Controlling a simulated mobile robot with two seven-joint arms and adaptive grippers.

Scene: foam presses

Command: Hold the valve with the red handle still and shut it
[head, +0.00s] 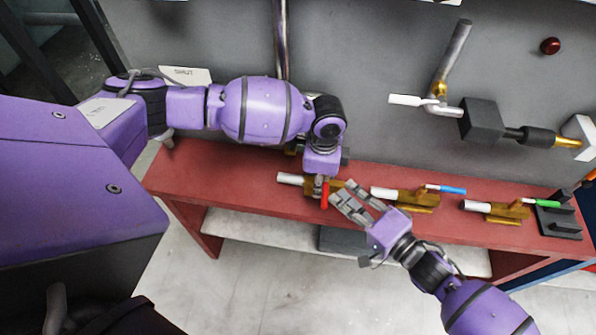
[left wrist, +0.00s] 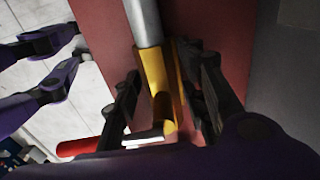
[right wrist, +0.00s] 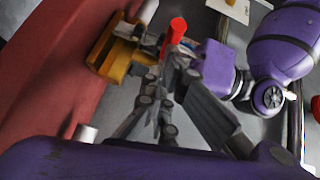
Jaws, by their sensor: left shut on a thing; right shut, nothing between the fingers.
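The valve with the red handle (head: 325,196) is a brass body with a pale pipe (head: 290,178) on the red bench. My left gripper (head: 321,180) comes down over it. In the left wrist view its fingers (left wrist: 165,100) are shut on the brass body (left wrist: 153,75). The red handle (left wrist: 80,147) sticks out to the side there, crosswise to the pipe. My right gripper (head: 343,200) is shut and empty, its tips just right of the red handle. In the right wrist view the handle (right wrist: 176,30) shows beyond the fingertips (right wrist: 168,80); contact is unclear.
A valve with a blue handle (head: 447,189) and one with a green handle (head: 535,203) stand farther right on the red bench (head: 240,190). A grey panel behind carries a pipe fitting (head: 445,90) and a red knob (head: 550,46). A white card (head: 186,75) stands behind the left arm.

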